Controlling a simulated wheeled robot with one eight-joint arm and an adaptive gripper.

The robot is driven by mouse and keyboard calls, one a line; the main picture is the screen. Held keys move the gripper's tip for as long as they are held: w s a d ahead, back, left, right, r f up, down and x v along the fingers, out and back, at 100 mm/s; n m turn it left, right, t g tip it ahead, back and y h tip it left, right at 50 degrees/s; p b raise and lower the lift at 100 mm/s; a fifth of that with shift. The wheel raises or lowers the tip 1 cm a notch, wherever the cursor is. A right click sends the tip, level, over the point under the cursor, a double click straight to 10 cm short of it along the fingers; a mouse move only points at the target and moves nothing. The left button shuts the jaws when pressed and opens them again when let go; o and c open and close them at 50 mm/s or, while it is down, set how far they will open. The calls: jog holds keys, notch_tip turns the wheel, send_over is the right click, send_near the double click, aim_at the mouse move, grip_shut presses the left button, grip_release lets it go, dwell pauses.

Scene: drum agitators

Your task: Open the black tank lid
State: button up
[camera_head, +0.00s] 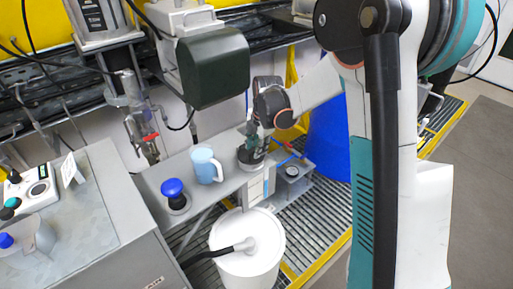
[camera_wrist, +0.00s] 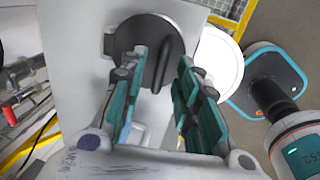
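The black tank lid (camera_wrist: 178,40) is a round dark disc with a raised bar handle across its middle, in the upper middle of the wrist view. It lies on a pale grey surface. In the head view the lid (camera_head: 250,163) shows as a dark round shape on the grey bench, partly hidden by my gripper. My gripper (camera_head: 251,140) points down over it. In the wrist view my gripper (camera_wrist: 160,65) is open, one green-padded finger on each side of the handle. A gap shows around the handle; I cannot tell how far the fingertips are above the lid.
A light blue mug (camera_head: 206,166) and a blue-topped knob (camera_head: 173,190) stand left of the lid. A dark green box (camera_head: 213,68) hangs above left. A white drum (camera_head: 247,258) with a hose stands in front. A blue barrel (camera_head: 328,140) is right.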

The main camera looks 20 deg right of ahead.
grip_shut()
jog(key=shift+r, duration=0.1)
